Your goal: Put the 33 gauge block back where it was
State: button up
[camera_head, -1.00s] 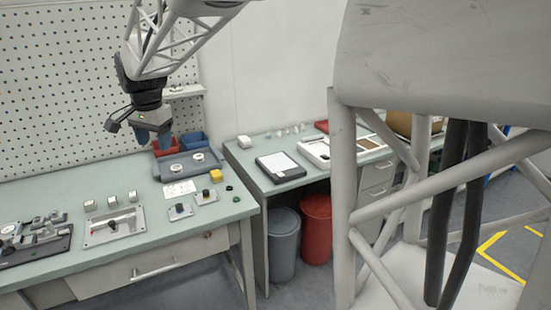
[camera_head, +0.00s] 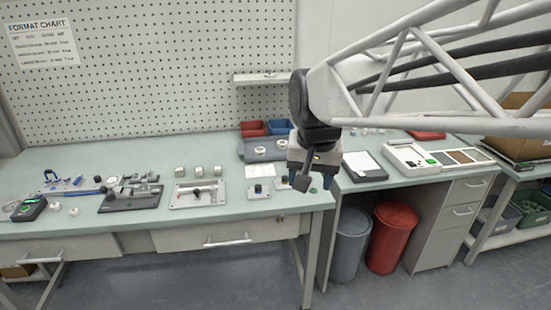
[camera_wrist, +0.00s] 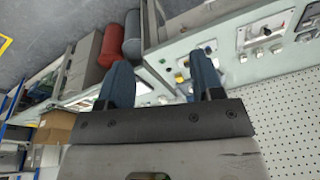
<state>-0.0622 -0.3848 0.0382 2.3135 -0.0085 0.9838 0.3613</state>
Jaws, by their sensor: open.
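Three small cream blocks (camera_head: 198,171) stand in a row behind a metal fixture plate (camera_head: 183,203) on the green bench. I cannot read any number on them, so I cannot tell which, if any, is the 33 gauge block. My gripper (camera_head: 308,180) hangs over the right end of the bench, well to the right of the blocks. In the wrist view its two blue fingers (camera_wrist: 161,82) are wide apart with nothing held between them. A small yellow thing (camera_wrist: 180,79) shows on the bench beyond the fingers.
A grey-blue tray (camera_head: 246,156) with white rings lies before red (camera_head: 252,129) and blue bins. A black clamp device (camera_head: 133,199) and a handheld meter (camera_head: 28,208) sit at left. A second bench at right holds a white-framed device (camera_head: 405,160).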

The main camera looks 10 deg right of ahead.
jog(key=s+d+f+n, duration=0.1)
jog(key=s+f, duration=0.2)
jog(key=s, duration=0.4)
jog(key=s+d+f+n, duration=0.2)
jog(key=s+f, duration=0.1)
jog(key=s, duration=0.3)
jog(key=shift+s+f, duration=0.15)
jog(key=shift+s, duration=0.2)
dwell(0.6)
